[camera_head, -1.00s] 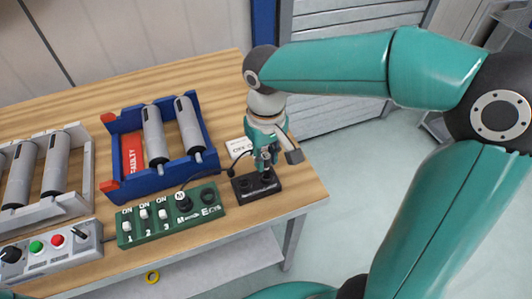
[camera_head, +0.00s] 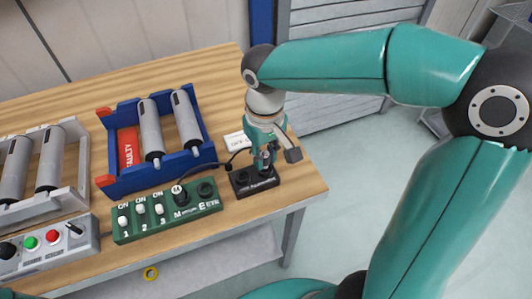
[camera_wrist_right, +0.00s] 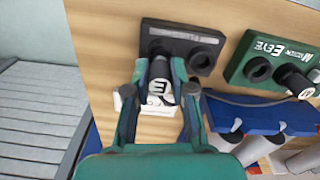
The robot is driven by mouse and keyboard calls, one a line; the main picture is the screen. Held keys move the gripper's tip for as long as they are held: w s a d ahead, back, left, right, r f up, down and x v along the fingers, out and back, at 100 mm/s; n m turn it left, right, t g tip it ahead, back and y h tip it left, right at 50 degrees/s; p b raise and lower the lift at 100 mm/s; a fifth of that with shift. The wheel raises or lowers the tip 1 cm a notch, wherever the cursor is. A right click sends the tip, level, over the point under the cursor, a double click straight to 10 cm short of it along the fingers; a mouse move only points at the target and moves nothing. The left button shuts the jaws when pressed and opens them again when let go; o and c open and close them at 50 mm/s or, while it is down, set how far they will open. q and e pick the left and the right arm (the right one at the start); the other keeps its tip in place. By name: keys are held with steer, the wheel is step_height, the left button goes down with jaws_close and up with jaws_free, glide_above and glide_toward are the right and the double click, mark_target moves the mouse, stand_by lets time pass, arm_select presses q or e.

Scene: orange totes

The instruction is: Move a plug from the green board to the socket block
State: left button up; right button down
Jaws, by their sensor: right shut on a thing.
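The green board (camera_head: 166,213) lies near the table's front edge, with a dark plug marked M (camera_head: 179,194) standing in it and an empty socket beside that. The black socket block (camera_head: 254,184) lies just right of it; its left hole is open. My right gripper (camera_head: 264,160) points down over the block's right hole. In the wrist view its fingers are shut on a dark plug marked E (camera_wrist_right: 160,82), in line with one hole of the socket block (camera_wrist_right: 175,32). I cannot tell whether the plug is seated in the hole. My left gripper is out of view.
A blue crate (camera_head: 184,170) with grey cylinders and a red FAULTY label stands behind the green board. A grey crate (camera_head: 72,207) and button box (camera_head: 45,252) are at left. A cable runs between the M plug and the gripper.

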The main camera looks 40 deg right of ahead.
steer(key=shift+f, duration=0.25)
steer(key=shift+f+b, duration=0.4)
steer(key=shift+b, duration=0.1)
steer(key=shift+f+b, duration=0.35)
steer(key=shift+f, duration=0.05)
steer(key=c, duration=0.9)
jaws_free()
step_height(320, 180, up, 12)
steer(key=shift+f, duration=0.1)
